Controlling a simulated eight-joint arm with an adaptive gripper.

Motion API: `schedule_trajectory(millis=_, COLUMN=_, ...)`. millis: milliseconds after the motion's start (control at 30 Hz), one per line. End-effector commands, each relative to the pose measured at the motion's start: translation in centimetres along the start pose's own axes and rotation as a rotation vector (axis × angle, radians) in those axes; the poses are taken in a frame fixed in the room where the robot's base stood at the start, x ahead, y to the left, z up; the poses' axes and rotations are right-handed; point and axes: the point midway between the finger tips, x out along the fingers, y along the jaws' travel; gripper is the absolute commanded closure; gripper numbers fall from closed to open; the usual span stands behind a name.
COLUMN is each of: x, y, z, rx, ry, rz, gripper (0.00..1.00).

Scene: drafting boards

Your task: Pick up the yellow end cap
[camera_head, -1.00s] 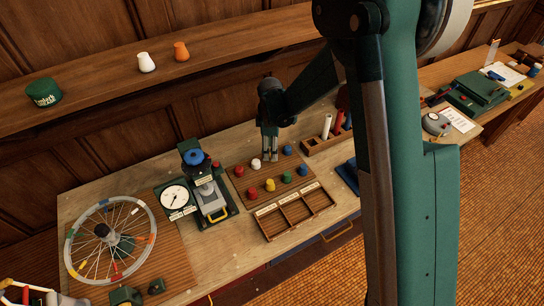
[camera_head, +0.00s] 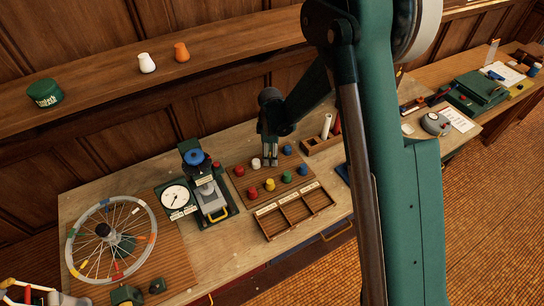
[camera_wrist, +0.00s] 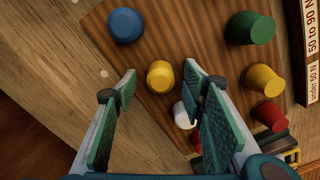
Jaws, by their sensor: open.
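A wooden board (camera_head: 234,181) on the bench holds two rows of coloured caps. One yellow cap (camera_wrist: 160,78) of the back row shows between my fingertips in the wrist view; my gripper hides it in the head view. A second yellow cap (camera_head: 270,185) stands in the front row, and shows right of my right finger in the wrist view (camera_wrist: 261,80). My gripper (camera_wrist: 160,72) is open, pointing down over the back row, with visible gaps between its fingers and the cap. In the head view my gripper (camera_head: 270,163) is low above the board.
Near the central yellow cap are a blue cap (camera_wrist: 125,25) and a white cap (camera_wrist: 182,115), partly behind the right finger. A green cap (camera_head: 286,177) and red cap (camera_head: 252,193) are in the front row. A divided tray (camera_head: 297,229) and press (camera_head: 211,199) flank the board.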

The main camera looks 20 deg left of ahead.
Motion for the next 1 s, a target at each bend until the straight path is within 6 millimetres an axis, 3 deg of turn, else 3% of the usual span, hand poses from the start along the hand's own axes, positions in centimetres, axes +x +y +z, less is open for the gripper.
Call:
schedule_trajectory(millis=67, x=0.0, y=0.0, z=0.0, rx=0.0, ry=0.0, rz=0.0, gripper=0.59)
schedule_trajectory(millis=300, x=0.0, y=0.0, z=0.0, rx=0.0, ry=0.0, rz=0.0, gripper=0.87)
schedule_trajectory(millis=733, x=-0.4, y=0.0, z=0.0, rx=0.0, ry=0.0, rz=0.0, gripper=0.87)
schedule_trajectory(millis=1000, x=-2.3, y=0.0, z=0.0, rx=0.0, ry=0.0, rz=-0.001, gripper=0.87)
